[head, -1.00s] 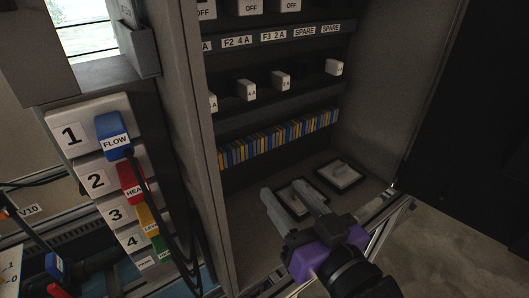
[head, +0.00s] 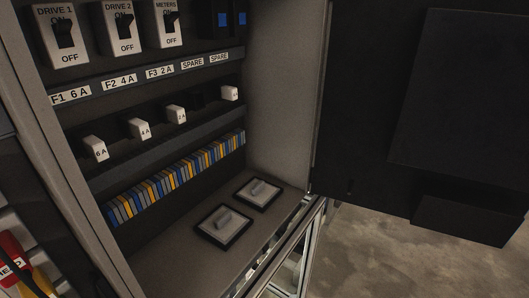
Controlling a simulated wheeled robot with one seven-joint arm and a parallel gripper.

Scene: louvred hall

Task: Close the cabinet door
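The cabinet (head: 285,95) stands open on the left and middle of the head view, with its inside in plain sight. Its dark door (head: 365,110) is swung wide open to the right, hinged near the cabinet's right side wall. A raised dark panel (head: 460,100) and a smaller box-like piece (head: 470,218) show on the door. My gripper is not in the head view now.
Inside are switches (head: 123,32), small white fuses (head: 139,128), a row of coloured terminals (head: 175,180) and two framed pieces (head: 223,225) on the cabinet floor. A metal frame (head: 300,255) runs below. Bare floor (head: 385,250) shows under the door.

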